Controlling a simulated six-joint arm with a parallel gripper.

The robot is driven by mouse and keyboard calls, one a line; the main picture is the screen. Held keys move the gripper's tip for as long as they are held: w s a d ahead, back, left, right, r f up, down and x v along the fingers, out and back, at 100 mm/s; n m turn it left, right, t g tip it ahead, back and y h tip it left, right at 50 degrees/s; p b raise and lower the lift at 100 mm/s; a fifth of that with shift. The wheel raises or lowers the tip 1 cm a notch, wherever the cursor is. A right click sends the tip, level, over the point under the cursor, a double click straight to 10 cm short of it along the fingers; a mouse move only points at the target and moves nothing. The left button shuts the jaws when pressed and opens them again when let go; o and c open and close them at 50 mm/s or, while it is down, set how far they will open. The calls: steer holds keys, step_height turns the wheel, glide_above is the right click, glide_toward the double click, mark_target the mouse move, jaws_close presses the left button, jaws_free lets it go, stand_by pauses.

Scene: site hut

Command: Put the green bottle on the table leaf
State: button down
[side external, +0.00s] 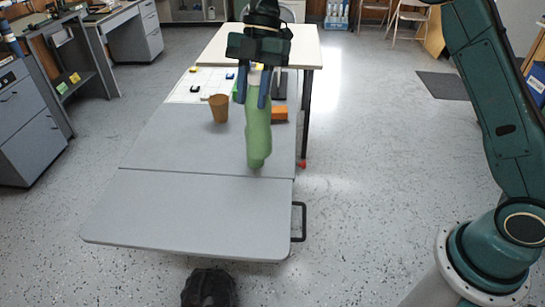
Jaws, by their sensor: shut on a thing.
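The green bottle (258,132) hangs upright, with a slight tilt, below my gripper (251,98). My gripper points down, and its two blue fingers are shut on the bottle's upper part. The bottle's lower end shows just behind the seam of the grey table, over the main top in the picture. Whether it touches the surface or hangs above it cannot be told. The table leaf (185,215) is the flat grey panel on the near side of the seam. It is raised level and its surface is bare.
A brown cup (218,108) stands left of the bottle. An orange block (280,113) lies right, partly behind the bottle. A white sheet (183,86) with small coloured pieces lies further back. A black handle (299,222) sticks out at the leaf's right edge.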

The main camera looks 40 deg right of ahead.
steer(key=shift+d, duration=0.25)
steer(key=shift+f, duration=0.1)
steer(key=shift+a+f, duration=0.15)
steer(key=shift+f, duration=0.45)
step_height(320, 180, down, 18)
steer(key=shift+f, duration=0.25)
stand_by(0.9)
steer(key=shift+f, duration=0.15)
steer(key=c, duration=1.1)
jaws_free()
